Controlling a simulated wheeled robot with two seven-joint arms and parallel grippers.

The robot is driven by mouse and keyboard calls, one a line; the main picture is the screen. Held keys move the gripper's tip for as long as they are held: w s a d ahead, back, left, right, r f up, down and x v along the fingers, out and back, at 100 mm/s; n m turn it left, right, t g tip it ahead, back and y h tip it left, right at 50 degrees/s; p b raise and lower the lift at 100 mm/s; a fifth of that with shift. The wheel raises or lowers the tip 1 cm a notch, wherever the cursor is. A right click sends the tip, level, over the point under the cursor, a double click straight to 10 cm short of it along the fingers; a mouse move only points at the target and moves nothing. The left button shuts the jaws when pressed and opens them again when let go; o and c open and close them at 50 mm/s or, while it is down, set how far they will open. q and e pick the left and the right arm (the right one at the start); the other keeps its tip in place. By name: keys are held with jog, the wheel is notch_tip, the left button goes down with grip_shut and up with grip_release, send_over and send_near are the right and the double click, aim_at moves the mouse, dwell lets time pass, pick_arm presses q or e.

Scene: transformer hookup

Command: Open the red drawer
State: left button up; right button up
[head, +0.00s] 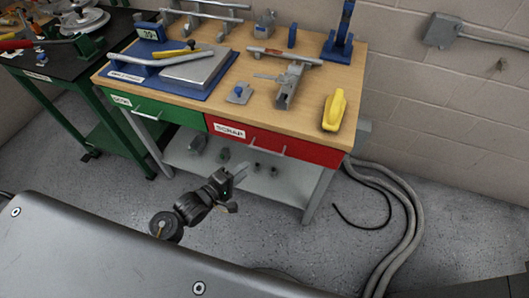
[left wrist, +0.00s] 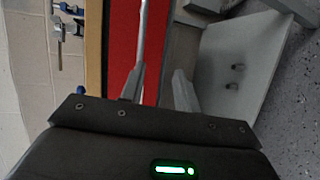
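The red drawer (head: 310,150) is in the right front of the wooden-topped workbench. It carries a SCRAP label (head: 229,131) and a grey bar handle (head: 268,149). Its front looks flush with the bench, so it appears shut. My left gripper (head: 227,187) is in front of and below the drawer in the head view. In the left wrist view its two fingers (left wrist: 158,88) are apart, with the red front (left wrist: 120,45) beyond them. The handle (left wrist: 143,35) lines up with the left finger; I cannot tell whether they touch. My right gripper is not in view.
A green drawer (head: 160,107) is beside the red one. Tools, a vise (head: 290,85) and a yellow object (head: 335,109) stand on the benchtop. A lower shelf (head: 285,185) holds small parts. Cables (head: 408,215) lie on the floor at right. Floor before the drawer is clear.

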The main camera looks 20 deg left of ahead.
aim_at(265, 150)
pick_arm(q)
jog(key=shift+n+t+h, duration=0.3)
jog(key=w+d, duration=0.1)
jog(key=w, duration=0.2)
jog(key=w+d, duration=0.2)
jog(key=w, duration=0.1)
jog(key=w+d+r, duration=0.1)
jog(key=w+d, duration=0.1)
jog(key=w, duration=0.1)
jog(key=shift+w+d, duration=0.1)
jog(key=shift+w, duration=0.25)
grip_shut()
